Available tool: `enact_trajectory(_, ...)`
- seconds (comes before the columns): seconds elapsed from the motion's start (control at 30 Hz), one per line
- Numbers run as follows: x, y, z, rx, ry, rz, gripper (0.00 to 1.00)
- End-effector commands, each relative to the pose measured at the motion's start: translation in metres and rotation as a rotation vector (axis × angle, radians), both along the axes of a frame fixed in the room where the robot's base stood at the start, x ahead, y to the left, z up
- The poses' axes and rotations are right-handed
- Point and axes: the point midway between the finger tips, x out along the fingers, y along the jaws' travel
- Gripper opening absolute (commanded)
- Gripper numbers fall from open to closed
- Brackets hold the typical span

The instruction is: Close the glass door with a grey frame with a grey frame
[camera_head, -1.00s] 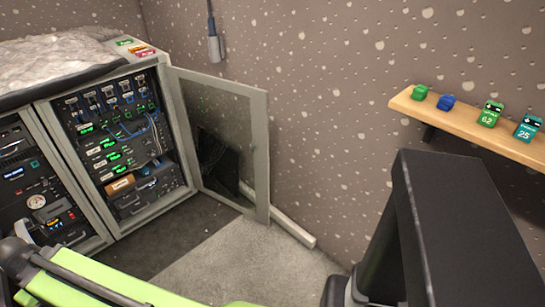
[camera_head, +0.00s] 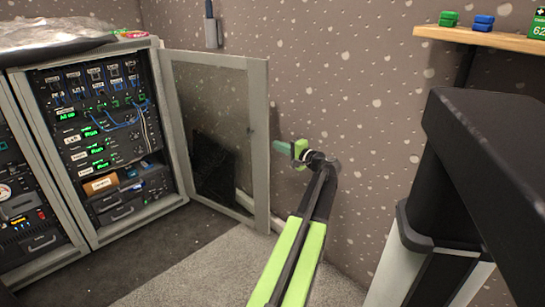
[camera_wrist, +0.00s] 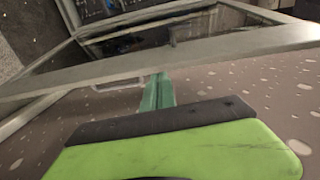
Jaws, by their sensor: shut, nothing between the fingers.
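The glass door with a grey frame (camera_head: 260,150) stands wide open, hinged at the right side of the equipment rack (camera_head: 110,150). My gripper (camera_head: 278,147) is shut and empty, at the right of the door's free edge, between the door and the wall. In the wrist view my gripper's green fingers (camera_wrist: 158,92) point at the grey door frame (camera_wrist: 200,53). They look close to it; I cannot tell whether they touch. The rack's front opening is uncovered, with devices and blue cables visible inside.
The speckled wall (camera_head: 370,100) is close behind my gripper. A wooden shelf (camera_head: 480,38) with small boxes is at upper right. A black block-like object (camera_head: 480,170) stands at right. Carpet (camera_head: 210,255) in front of the rack is clear.

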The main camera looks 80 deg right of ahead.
Motion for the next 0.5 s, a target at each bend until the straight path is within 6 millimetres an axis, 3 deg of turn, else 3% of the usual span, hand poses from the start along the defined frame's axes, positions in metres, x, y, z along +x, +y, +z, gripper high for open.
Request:
enact_trajectory(0.03, -0.029, -0.008, -0.005, -0.004, -0.026, -0.040, 0.00)
enact_trajectory(0.1, -0.053, -0.014, -0.001, -0.010, -0.052, -0.075, 0.00)
enact_trajectory(0.17, -0.062, -0.016, 0.001, -0.011, -0.062, -0.090, 0.00)
enact_trajectory(0.33, -0.062, -0.018, 0.004, -0.012, -0.065, -0.093, 0.00)
enact_trajectory(0.5, -0.042, -0.033, 0.003, -0.012, -0.064, -0.090, 0.00)
